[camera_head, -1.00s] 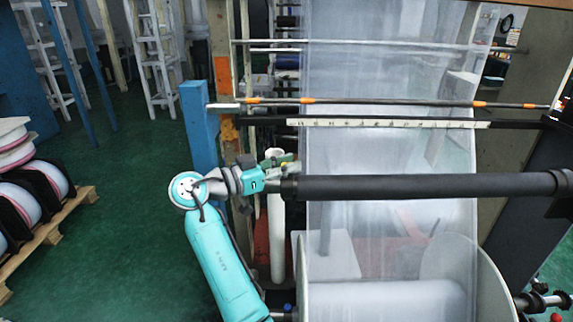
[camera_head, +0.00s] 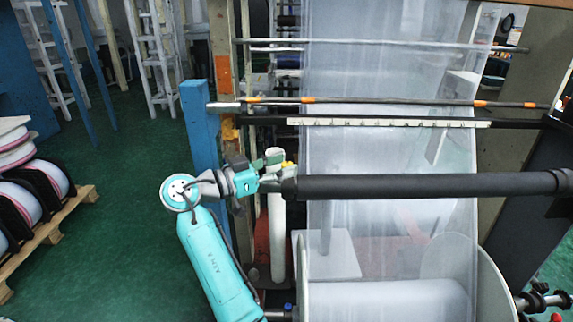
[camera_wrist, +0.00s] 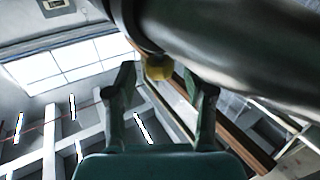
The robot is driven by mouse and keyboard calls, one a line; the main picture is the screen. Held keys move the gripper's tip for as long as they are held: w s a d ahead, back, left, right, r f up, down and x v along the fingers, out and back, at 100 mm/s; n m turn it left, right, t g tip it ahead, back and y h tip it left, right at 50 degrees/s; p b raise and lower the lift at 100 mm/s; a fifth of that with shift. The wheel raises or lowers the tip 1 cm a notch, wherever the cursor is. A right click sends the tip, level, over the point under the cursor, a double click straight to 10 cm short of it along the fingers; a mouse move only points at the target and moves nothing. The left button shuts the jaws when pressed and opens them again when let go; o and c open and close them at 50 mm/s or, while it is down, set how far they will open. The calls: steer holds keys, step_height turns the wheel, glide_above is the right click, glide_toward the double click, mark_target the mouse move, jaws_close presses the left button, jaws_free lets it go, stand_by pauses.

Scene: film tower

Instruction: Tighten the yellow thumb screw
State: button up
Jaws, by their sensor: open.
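The yellow thumb screw (camera_head: 288,164) shows as a small spot at the left end of the black roller (camera_head: 420,185). In the wrist view the thumb screw (camera_wrist: 158,68) is a yellow knob under the dark roller, in the gap between my fingertips. My gripper (camera_head: 273,168) is just left of the roller end. In the wrist view my gripper (camera_wrist: 165,85) has its two dark green fingers spread apart, with visible space on both sides of the screw. I see no finger touching the screw. Part of the screw is hidden by the roller end.
Clear film (camera_head: 390,80) hangs behind the roller. A rod with orange marks (camera_head: 390,102) and a ruler bar (camera_head: 390,124) cross above. A blue post (camera_head: 198,125) stands left of my gripper. A pallet of rolls (camera_head: 45,225) is far left; green floor lies between.

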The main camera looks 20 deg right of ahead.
steer(key=v, duration=1)
steer(key=shift+a, duration=0.15)
